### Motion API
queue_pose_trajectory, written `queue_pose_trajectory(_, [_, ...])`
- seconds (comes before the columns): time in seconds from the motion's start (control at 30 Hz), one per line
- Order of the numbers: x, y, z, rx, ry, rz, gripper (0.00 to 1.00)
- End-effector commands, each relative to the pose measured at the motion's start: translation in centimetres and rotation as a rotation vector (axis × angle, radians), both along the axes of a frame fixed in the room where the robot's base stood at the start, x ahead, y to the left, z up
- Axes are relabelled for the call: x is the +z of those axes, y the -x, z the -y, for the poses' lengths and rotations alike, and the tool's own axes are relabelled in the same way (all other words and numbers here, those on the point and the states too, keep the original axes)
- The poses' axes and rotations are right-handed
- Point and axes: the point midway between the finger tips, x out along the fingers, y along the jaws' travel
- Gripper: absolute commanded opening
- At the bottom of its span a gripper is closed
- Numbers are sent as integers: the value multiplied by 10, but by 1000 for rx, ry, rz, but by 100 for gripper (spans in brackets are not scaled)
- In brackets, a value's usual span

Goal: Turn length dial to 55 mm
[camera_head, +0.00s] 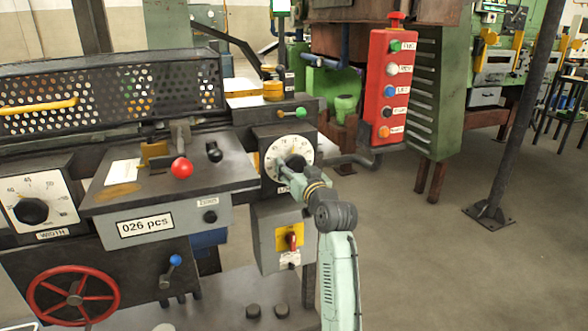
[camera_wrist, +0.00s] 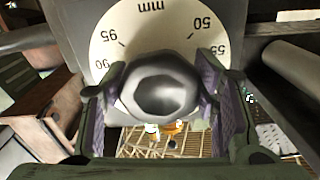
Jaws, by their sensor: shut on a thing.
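The length dial (camera_head: 277,150) is a round white scale on a dark box right of the middle machine. It shows upside down in the wrist view (camera_wrist: 150,20), with "mm", 50, 55, 90 and 95 readable. Its dark round knob (camera_wrist: 163,88) lies between the two fingers. My gripper (camera_head: 297,166) reaches the dial from the lower right and is shut on the knob. In the wrist view my gripper (camera_wrist: 163,105) has one finger on each side of the knob. The pointer mark is hidden or too small to read. The label below the dial is mostly covered.
A width dial (camera_head: 35,203) is at the far left. A red ball lever (camera_head: 181,168) and black ball lever (camera_head: 214,151) stand left of the length dial. A red button box (camera_head: 387,88) hangs at upper right. Below is a yellow-plated switch (camera_head: 290,238).

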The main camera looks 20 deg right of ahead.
Motion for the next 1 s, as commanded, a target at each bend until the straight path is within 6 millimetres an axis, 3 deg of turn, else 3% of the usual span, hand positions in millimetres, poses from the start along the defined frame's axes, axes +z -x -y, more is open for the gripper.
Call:
queue_pose_trajectory(0.37, [-6, 0, 1, 0, 218, 8, 26])
queue_pose_trajectory(1.0, [-3, 0, 5, -1, 823, 29, 26])
